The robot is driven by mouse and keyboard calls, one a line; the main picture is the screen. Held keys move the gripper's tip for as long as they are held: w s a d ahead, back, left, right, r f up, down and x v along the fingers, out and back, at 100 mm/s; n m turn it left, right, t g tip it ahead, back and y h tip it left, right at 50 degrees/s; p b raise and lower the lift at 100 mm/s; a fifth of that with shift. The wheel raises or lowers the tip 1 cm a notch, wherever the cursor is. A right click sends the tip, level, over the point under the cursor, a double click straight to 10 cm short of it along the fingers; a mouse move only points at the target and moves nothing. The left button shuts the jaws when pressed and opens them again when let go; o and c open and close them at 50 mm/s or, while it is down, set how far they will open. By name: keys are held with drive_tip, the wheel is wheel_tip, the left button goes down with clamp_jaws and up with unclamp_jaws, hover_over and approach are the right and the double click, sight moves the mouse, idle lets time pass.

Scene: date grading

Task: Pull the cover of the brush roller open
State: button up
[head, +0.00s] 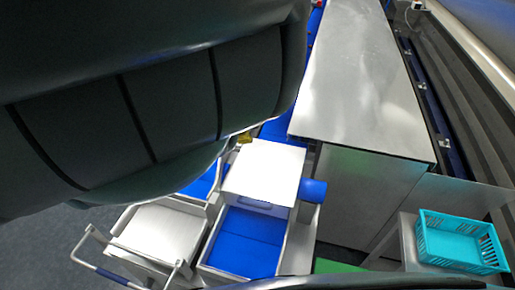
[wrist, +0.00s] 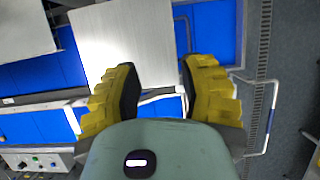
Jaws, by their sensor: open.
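A pale, flat, square panel that looks like the brush roller's cover (head: 264,170) lies over the blue conveyor in the head view, with a small dark handle or slot (head: 255,203) near its front edge. The panel also fills the upper middle of the wrist view (wrist: 122,40). My gripper (wrist: 160,76) is open, its two yellow ribbed fingers spread at the panel's near edge. A pale bar (wrist: 160,97) shows between the fingers; whether it is the handle I cannot tell. I see nothing held. The brush roller itself is hidden.
My dark arm covers the head view's upper left. A long steel cabinet (head: 360,80) stands at the right, with a turquoise basket (head: 460,240) near it. A blue cylinder (head: 313,190) sits beside the panel. A frame with a bar handle (head: 110,275) is at lower left.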

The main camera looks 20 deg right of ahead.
drive_tip(key=shift+v, duration=2.7)
drive_tip(key=shift+f, duration=0.1)
